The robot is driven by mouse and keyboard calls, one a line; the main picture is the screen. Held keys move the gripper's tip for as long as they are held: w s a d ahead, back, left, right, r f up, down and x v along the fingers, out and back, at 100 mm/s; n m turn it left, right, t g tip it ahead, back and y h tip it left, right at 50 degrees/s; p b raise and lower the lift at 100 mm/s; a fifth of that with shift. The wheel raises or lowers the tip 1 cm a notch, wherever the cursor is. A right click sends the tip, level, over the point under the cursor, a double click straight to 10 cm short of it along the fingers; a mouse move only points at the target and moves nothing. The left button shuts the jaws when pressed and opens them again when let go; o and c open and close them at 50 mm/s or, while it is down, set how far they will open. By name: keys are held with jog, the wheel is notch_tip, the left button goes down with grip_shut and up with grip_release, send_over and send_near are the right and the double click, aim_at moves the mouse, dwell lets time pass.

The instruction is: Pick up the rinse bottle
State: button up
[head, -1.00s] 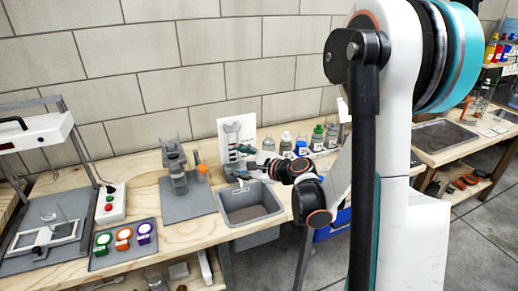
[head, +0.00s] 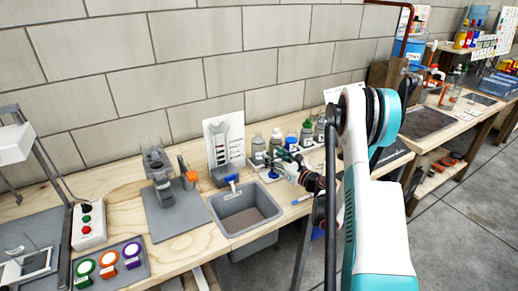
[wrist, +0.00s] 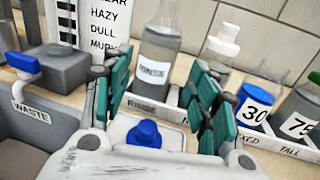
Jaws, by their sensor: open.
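A clear bottle of grey liquid (wrist: 158,55) with a hard-to-read white label stands upright behind a strip whose blurred word looks like "RINSE". I take it as the rinse bottle; its top is cut off in the wrist view. In the head view it is the leftmost bottle (head: 258,147) of the row by the wall. My gripper (wrist: 160,95) is open, its green-padded fingers spread to either side of the bottle's line. The gripper is empty and in front of the bottle, seemingly short of it. It also shows in the head view (head: 276,158).
A white-capped bottle (wrist: 218,48) and blue-capped bottle "30" (wrist: 252,105) stand close to the right. A blue knob (wrist: 146,134) on a white plate lies below the fingers. The waste basin (wrist: 35,130) and grey block (wrist: 62,68) are left.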

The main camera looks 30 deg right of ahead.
aim_at(263, 152)
jog(key=b+x, duration=0.1)
jog(key=x, duration=0.2)
jog(key=b+x, duration=0.1)
jog(key=x, duration=0.2)
jog(key=b+x, duration=0.1)
jog(key=x, duration=0.2)
jog(key=shift+w+a+f, duration=0.15)
jog(key=shift+a+f, duration=0.05)
jog(key=shift+f, duration=0.15)
jog(key=shift+w+r, duration=0.1)
jog(key=shift+w, duration=0.2)
jog(key=c, duration=1)
jog(key=shift+r, duration=0.1)
